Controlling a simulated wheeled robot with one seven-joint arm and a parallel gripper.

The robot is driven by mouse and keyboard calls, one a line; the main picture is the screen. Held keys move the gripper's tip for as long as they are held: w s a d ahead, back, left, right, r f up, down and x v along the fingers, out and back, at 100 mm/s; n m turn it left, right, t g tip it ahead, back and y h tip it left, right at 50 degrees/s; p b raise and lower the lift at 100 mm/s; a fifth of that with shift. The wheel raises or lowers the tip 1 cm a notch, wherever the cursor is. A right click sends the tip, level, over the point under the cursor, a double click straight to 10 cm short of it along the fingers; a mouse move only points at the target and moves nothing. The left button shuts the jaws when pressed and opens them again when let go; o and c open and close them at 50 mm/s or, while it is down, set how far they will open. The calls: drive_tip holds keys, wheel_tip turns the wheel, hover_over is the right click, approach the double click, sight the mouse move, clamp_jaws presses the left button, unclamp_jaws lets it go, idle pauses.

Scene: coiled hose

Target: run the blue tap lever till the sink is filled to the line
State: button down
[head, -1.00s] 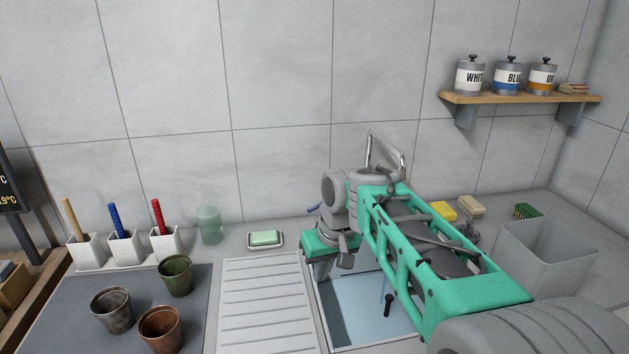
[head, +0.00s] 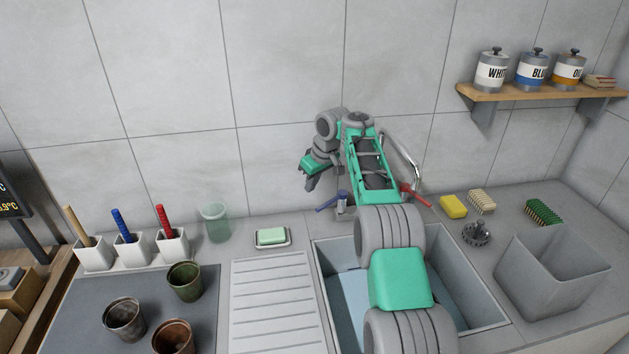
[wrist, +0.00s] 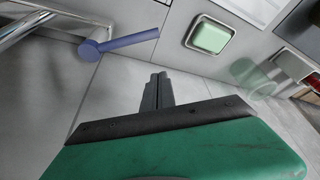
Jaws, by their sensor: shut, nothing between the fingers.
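The blue tap lever (head: 328,205) points left from the tap base at the back of the sink; it also shows at the upper left of the wrist view (wrist: 125,42). My gripper (head: 311,184) is shut and empty, raised above and slightly left of the lever, apart from it. Its closed fingers (wrist: 158,90) show in the wrist view. The grey sink (head: 487,296) holds pale blue water (head: 352,300). My arm covers its middle, and I cannot make out a fill line. The metal spout (head: 405,155) is partly hidden, so any stream is out of sight.
A red lever (head: 415,195) sits right of the tap. A soap dish (head: 271,238) and green tumbler (head: 214,222) stand to the left. The ribbed drainboard (head: 275,305) is clear. A yellow sponge (head: 453,206), brushes and a grey bin (head: 550,275) are at right.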

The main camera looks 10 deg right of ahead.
sight(331, 202)
drive_tip(key=f+b, duration=0.1)
drive_tip(key=s+d+f, duration=0.1)
drive_tip(key=f, duration=0.1)
drive_tip(key=s+f+b, duration=0.1)
drive_tip(key=shift+s+d+f+b, duration=0.15)
drive_tip(key=shift+d+b, duration=0.1)
drive_tip(key=shift+b, duration=0.1)
idle(0.4)
